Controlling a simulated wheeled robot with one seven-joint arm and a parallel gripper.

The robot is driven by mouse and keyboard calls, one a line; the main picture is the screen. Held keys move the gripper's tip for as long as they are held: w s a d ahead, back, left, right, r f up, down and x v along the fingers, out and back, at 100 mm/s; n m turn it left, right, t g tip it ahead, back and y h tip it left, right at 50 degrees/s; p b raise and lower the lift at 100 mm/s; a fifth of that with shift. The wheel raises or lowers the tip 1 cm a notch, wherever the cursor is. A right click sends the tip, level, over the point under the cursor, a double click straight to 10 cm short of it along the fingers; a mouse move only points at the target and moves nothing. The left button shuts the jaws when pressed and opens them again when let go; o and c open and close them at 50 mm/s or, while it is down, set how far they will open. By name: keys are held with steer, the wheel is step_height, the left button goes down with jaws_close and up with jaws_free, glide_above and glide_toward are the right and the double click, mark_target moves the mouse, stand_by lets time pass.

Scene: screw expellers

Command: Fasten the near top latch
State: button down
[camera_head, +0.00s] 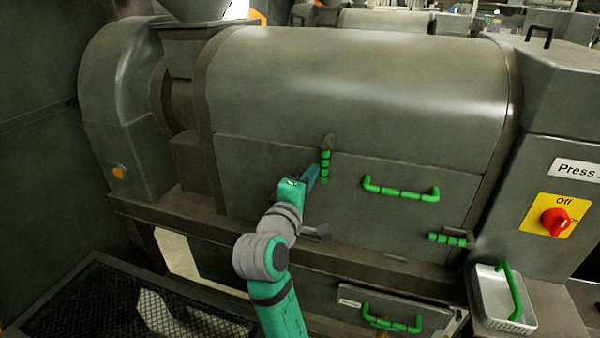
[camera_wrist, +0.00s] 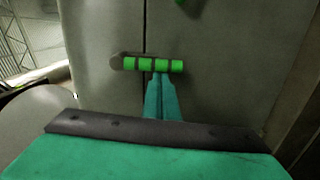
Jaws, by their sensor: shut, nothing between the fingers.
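The top latch (camera_head: 325,166) has a green ribbed grip and a dark pivot end. In the head view it hangs upright across the seam between the curved cover and the front panel (camera_head: 390,213). In the wrist view the latch (camera_wrist: 152,65) lies across the seam, dark end at left. My gripper (camera_head: 312,175) is shut and empty, just left of the grip in the head view. In the wrist view the closed fingertips (camera_wrist: 161,78) are at the grip's lower edge. I cannot tell whether they touch it.
The panel has a green handle (camera_head: 401,191) and a second green-gripped latch (camera_head: 447,239) at lower right. A dark lever (camera_head: 316,232) is beside my arm. Below are a drawer handle (camera_head: 392,322) and a white tray (camera_head: 490,300). A red switch (camera_head: 555,221) is at right.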

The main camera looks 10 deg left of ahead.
steer(key=shift+d, duration=0.1)
steer(key=shift+w, duration=0.1)
steer(key=s+a, duration=0.6)
steer(key=s, duration=0.4)
steer(key=shift+s, duration=0.15)
steer(key=shift+f, duration=0.1)
